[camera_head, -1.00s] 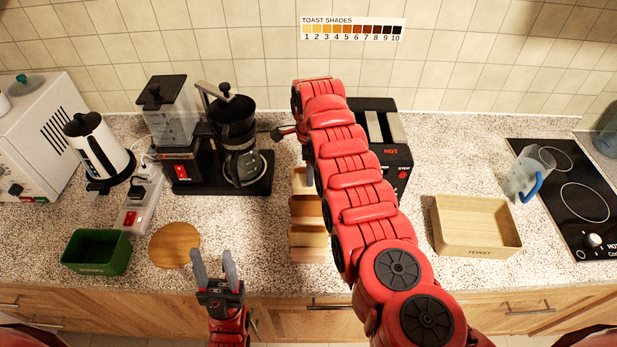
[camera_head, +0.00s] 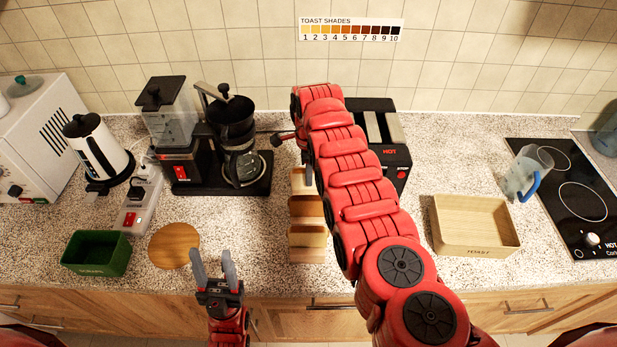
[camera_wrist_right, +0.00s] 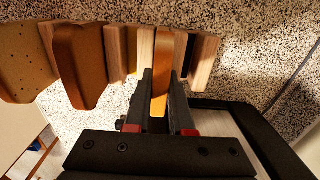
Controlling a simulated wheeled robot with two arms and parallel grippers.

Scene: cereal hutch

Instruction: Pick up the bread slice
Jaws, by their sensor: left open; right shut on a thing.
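Bread slices stand in a wooden rack (camera_head: 307,256) at the middle of the counter, partly hidden by my right arm in the head view. In the right wrist view, my right gripper (camera_wrist_right: 162,95) is shut on a bread slice (camera_wrist_right: 163,60) with an orange-brown crust. This slice is between two wooden slats of the rack. Another bread slice (camera_wrist_right: 80,65) and a pale piece with small holes (camera_wrist_right: 22,58) are further left. My left gripper (camera_head: 214,268) is open and empty at the front counter edge, near the round wooden board.
A black toaster (camera_head: 390,155) marked HOT stands behind my right arm. A wooden TOAST tray (camera_head: 478,250) and a hob (camera_head: 580,205) with a jug (camera_head: 522,175) are to the right. A coffee maker (camera_head: 232,125), green bin (camera_head: 97,268) and round board (camera_head: 174,246) are left.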

